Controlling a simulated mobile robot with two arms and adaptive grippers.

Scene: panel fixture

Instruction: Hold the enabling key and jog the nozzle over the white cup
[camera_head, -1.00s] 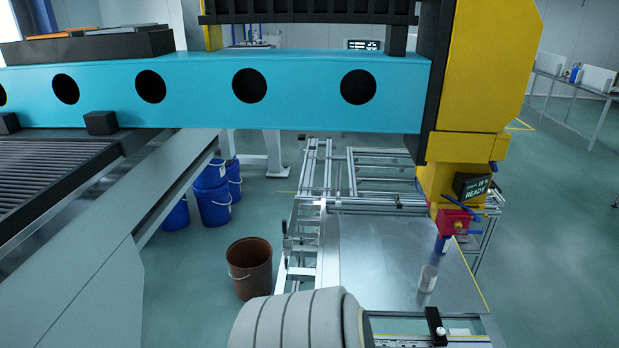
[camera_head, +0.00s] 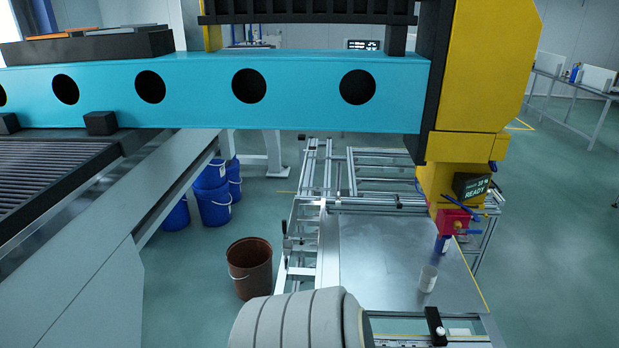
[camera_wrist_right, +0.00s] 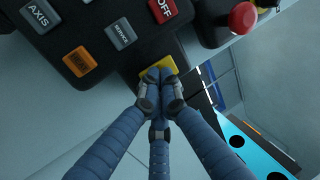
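The white cup (camera_head: 427,279) stands on the grey metal plate in the head view. The nozzle (camera_head: 442,244) is a blue tip under a red block (camera_head: 455,221) on the yellow machine head. In the picture it appears just above and slightly right of the cup; whether it is over the cup is hard to tell. In the right wrist view my right gripper (camera_wrist_right: 161,82) has its fingers together, tips against a yellow key (camera_wrist_right: 170,64) on a dark panel. The fingertips hide part of the key; how far it is pressed is unclear. My left gripper is not in view.
Orange (camera_wrist_right: 80,62), SERVICE (camera_wrist_right: 120,34), AXIS (camera_wrist_right: 40,16) and red OFF (camera_wrist_right: 163,10) keys lie near my right gripper. A red mushroom button (camera_wrist_right: 242,17) is to their right. The machine display (camera_head: 471,187) reads READY. A brown bucket (camera_head: 250,268) stands left of the plate (camera_head: 380,260).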

